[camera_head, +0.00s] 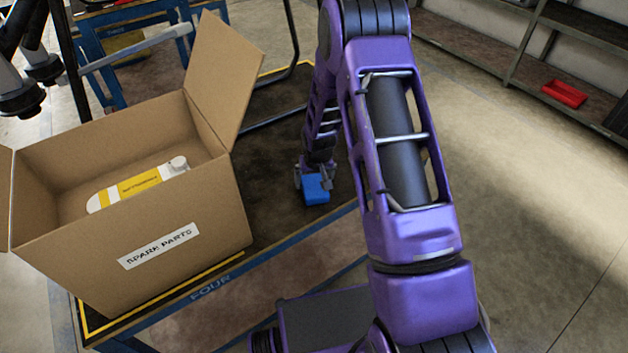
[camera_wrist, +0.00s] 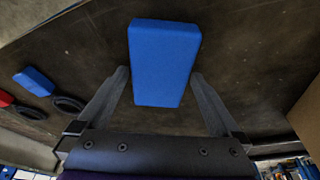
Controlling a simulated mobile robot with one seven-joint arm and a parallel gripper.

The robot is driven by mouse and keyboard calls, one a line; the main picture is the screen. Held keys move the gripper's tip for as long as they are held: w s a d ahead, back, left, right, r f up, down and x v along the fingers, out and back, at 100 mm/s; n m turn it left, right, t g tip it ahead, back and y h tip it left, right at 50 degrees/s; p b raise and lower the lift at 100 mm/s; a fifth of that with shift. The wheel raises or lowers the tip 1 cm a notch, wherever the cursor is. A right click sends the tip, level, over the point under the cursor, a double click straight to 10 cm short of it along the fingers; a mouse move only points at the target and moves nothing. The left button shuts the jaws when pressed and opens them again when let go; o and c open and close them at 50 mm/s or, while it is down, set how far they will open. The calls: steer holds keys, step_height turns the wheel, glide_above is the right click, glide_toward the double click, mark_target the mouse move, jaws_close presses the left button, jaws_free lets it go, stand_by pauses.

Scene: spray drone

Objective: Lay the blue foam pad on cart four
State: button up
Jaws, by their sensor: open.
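Cart four (camera_head: 272,212) has a dark top, a blue frame and the label FOUR on its front edge. The blue foam pad (camera_head: 316,191) is at the cart's right part, at my gripper (camera_head: 312,181). In the wrist view the pad (camera_wrist: 164,62) appears over a dark surface, its lower part between the fingertips of my gripper (camera_wrist: 160,76). The fingers are open, with a gap on each side of the pad. The pad seems to lie flat on the cart top, but its underside is hidden.
An open cardboard box (camera_head: 160,245) labelled SPARE PARTS fills the cart's left part and holds a white and yellow bottle (camera_head: 140,187). The wrist view shows another blue item (camera_wrist: 35,82) and dark loops (camera_wrist: 68,105) at left. A red tray (camera_head: 564,94) sits on a shelf.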

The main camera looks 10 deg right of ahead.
mark_target(316, 192)
steer(key=p+v, duration=0.1)
steer(key=v, duration=1.1)
steer(key=shift+r, duration=0.1)
